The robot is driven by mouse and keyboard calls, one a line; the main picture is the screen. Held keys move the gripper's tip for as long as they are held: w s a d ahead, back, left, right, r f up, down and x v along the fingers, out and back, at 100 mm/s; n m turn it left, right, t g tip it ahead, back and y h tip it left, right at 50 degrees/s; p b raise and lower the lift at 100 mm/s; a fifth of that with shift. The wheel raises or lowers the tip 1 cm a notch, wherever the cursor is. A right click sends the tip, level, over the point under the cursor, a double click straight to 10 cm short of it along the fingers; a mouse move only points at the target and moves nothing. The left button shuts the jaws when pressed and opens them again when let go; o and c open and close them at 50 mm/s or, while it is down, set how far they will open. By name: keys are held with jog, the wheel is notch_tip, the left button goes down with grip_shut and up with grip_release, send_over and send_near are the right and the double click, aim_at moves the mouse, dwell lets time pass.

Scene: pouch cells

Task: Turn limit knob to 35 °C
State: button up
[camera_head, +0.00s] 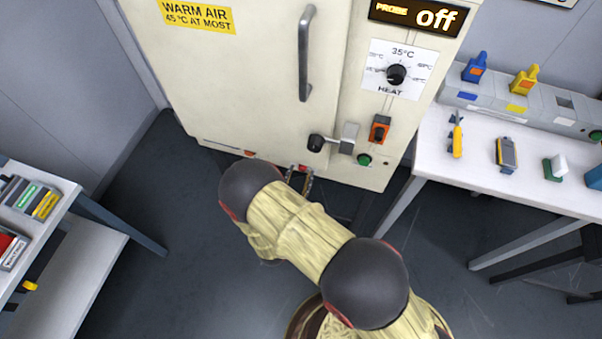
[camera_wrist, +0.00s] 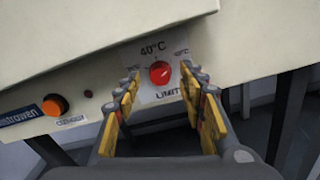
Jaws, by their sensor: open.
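The red limit knob (camera_wrist: 160,73) sits on a white label plate (camera_wrist: 147,97) reading "40°C" above and "LIMIT" below, on the lower front of the cream oven (camera_head: 240,80). The direction the knob points is too small to tell. My gripper (camera_wrist: 162,86) is open, one finger to each side of the knob in the wrist view; contact cannot be told. In the head view my gripper (camera_head: 301,181) is at the oven's lower edge, partly hidden behind my arm, and only a bit of red shows near its tips.
An orange button (camera_wrist: 55,105) is left of the knob. Higher on the oven are the black heat knob (camera_head: 397,74), a display (camera_head: 418,16) reading "off", a door handle (camera_head: 305,55) and a latch (camera_head: 332,141). A white table (camera_head: 500,180) stands right, a shelf (camera_head: 75,260) left.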

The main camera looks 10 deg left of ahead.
jog(key=shift+w, duration=0.9)
jog(key=shift+c, duration=1.4)
jog(key=c, duration=0.8)
